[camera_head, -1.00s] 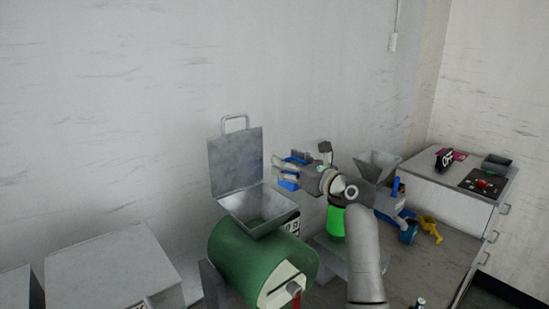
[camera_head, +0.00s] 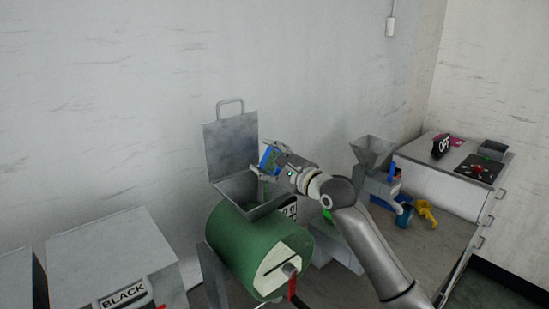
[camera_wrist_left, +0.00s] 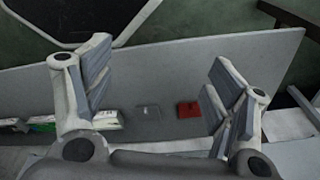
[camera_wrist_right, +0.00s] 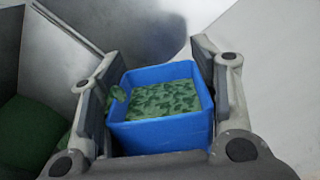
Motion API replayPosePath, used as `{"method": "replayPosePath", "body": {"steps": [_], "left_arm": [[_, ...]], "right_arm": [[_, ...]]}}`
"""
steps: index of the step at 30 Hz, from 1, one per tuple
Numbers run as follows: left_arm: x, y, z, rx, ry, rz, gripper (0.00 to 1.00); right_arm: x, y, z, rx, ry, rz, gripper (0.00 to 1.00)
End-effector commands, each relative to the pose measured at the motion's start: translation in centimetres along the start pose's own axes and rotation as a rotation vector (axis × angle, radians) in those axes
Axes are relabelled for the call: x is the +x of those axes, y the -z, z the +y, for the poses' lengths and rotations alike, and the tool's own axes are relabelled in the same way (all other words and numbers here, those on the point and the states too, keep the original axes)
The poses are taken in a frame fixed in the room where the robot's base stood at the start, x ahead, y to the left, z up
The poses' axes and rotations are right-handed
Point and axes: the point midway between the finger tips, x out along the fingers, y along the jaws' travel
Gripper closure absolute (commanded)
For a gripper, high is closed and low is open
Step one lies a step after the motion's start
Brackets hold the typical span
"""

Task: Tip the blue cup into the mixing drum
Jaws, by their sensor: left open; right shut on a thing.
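The blue cup (camera_head: 266,157) is held in my right gripper (camera_head: 270,163), above the open hopper of the green mixing drum (camera_head: 245,245). The cup looks tilted in the head view. In the right wrist view, the blue cup (camera_wrist_right: 165,136) sits between the two fingers and holds green granules. Some green shows at its left rim; I cannot tell whether granules are falling. The drum's grey lid (camera_head: 230,147) stands raised behind the hopper. My left gripper (camera_wrist_left: 158,75) is open and empty in its wrist view, and is not in the head view.
A grey bin labelled BLACK (camera_head: 112,255) stands left of the drum. The wall is close behind.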

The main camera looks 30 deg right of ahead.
Motion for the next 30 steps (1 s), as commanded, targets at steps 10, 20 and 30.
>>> {"method": "replayPosePath", "body": {"steps": [10,20,30], "left_arm": [[0.0,-0.9,0.1,-0.001,-0.001,-0.014,0.21],[0.0,-0.9,0.1,-0.001,-0.001,-0.015,0.21],[0.0,-0.9,0.1,-0.001,-0.002,-0.014,0.21]], "right_arm": [[0.0,-2.2,0.5,-0.332,0.003,-0.002,0.7],[0.0,-3.3,0.7,-0.706,0.003,-0.001,0.7],[0.0,-3.6,0.8,-0.827,0.002,0.0,0.7]]}}
